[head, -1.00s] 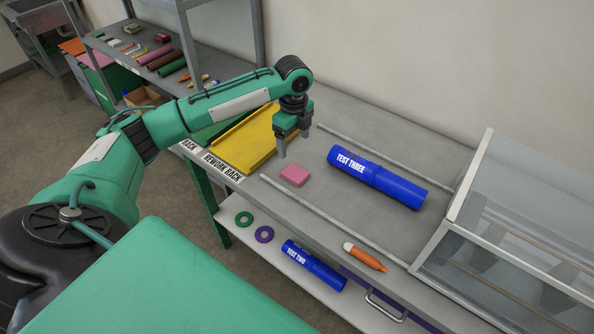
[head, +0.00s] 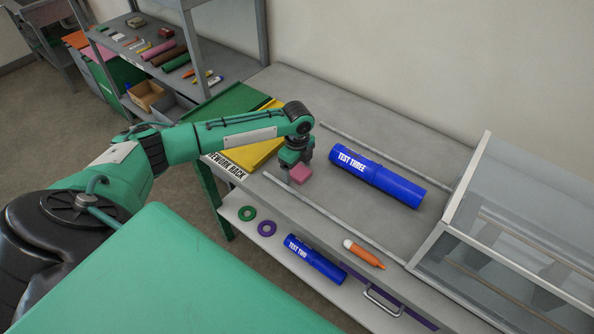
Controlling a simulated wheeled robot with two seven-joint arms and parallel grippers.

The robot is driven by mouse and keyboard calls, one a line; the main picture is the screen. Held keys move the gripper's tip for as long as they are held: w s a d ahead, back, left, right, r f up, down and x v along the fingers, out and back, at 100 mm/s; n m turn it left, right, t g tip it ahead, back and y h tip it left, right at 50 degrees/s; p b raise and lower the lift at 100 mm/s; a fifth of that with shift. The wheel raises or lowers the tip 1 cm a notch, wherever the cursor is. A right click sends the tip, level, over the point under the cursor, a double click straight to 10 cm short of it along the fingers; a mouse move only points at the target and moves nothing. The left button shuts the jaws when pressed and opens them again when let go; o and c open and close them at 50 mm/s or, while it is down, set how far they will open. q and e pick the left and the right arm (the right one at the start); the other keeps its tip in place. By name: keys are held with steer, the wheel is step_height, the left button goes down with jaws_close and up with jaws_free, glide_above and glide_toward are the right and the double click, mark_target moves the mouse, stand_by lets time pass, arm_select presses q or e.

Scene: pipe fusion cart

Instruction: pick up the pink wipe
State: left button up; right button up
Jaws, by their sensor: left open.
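The pink wipe (head: 301,174) is a small pink block on the grey bench top, near the front rail and left of the blue pipe marked TEST THREE. My left gripper (head: 293,172) is open, pointing down right at the wipe. Its fingers overlap the wipe's left and far side in the view. I cannot tell whether the fingers touch the wipe or straddle it. My right gripper is not in view.
The blue TEST THREE pipe (head: 376,177) lies right of the wipe. A yellow tray (head: 262,152) is to its left. A clear-sided enclosure (head: 520,220) stands at the right. Thin rails (head: 330,217) run along the bench.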

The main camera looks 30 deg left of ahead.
mark_target(297, 171)
arm_select(q)
steer(key=c, duration=1)
steer(key=shift+c, duration=0.3)
steer(key=shift+r, duration=0.15)
step_height(297, 171, up, 20)
steer(key=b, duration=0.4)
steer(key=o, duration=0.3)
steer(key=shift+c, duration=1.2)
